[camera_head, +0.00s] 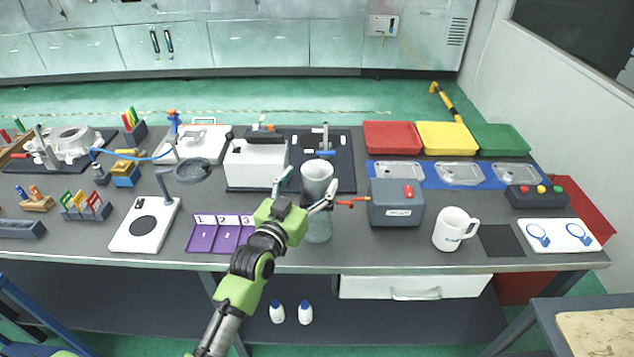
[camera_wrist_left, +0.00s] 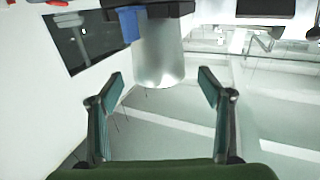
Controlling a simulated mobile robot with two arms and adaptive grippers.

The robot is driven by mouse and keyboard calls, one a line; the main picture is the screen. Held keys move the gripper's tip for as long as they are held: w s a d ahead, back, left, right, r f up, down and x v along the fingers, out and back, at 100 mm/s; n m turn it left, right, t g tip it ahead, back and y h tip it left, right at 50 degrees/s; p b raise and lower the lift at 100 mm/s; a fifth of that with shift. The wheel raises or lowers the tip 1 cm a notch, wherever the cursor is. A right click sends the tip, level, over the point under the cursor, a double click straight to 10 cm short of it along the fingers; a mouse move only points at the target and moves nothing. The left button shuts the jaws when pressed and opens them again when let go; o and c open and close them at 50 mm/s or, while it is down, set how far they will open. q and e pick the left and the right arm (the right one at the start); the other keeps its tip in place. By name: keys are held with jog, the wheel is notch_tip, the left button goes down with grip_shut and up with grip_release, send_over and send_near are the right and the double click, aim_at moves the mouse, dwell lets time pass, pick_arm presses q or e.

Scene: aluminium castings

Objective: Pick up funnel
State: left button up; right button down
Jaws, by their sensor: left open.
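My left gripper (camera_head: 305,189) is open, with a fingertip toward each side of the funnel. In the left wrist view a pale, shiny tapered body (camera_wrist_left: 158,60), apparently the funnel, shows beyond the gap between the open fingertips (camera_wrist_left: 160,88). I see no finger clearly touching it. The funnel's lower part is partly hidden by the gripper in the head view. My right gripper is not in view.
A grey box with a red switch (camera_head: 397,203) stands close right of the funnel. A white mug (camera_head: 452,229) is farther right. A purple tray (camera_head: 205,238) lies left of the vessel, and a white box (camera_head: 255,163) stands behind left.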

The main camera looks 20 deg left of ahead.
aim_at(323, 162)
pick_arm(q)
jog(key=w, duration=0.1)
jog(key=w+p, duration=0.1)
jog(key=w, duration=0.2)
jog(key=shift+w+d, duration=0.2)
jog(key=shift+d, duration=0.15)
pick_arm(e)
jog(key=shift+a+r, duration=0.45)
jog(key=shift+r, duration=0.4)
pick_arm(q)
jog(key=c, duration=1.3)
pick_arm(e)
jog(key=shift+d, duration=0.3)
pick_arm(q)
jog(key=shift+r, duration=0.15)
